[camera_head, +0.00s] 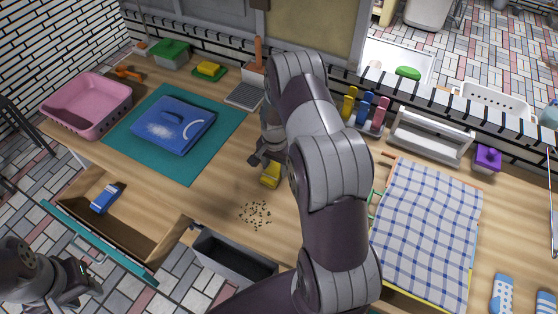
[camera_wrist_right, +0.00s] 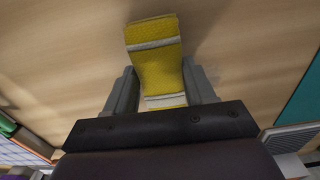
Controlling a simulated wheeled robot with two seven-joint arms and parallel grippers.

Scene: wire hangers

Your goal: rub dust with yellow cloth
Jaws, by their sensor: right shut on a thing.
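A yellow cloth (camera_head: 270,175) with white stripes is between the fingers of my right gripper (camera_head: 263,160), at the middle of the wooden counter. In the right wrist view the cloth (camera_wrist_right: 158,62) extends out past both fingers; I cannot tell whether it touches the wood. A patch of dark specks (camera_head: 255,213) lies on the bare counter just in front of the cloth. Pale dust (camera_head: 160,128) marks a blue folded item (camera_head: 185,128) on the teal mat. My left gripper (camera_head: 80,284) is low at the left, away from the counter; its jaw opening is unclear.
A pink basin (camera_head: 90,104) stands at the left. Below it an open drawer (camera_head: 72,236) holds a blue item. A dark grey bin (camera_head: 232,258) sits below the front edge. A checked cloth (camera_head: 430,222) lies right of my arm. Colored bottles (camera_head: 366,107) stand behind.

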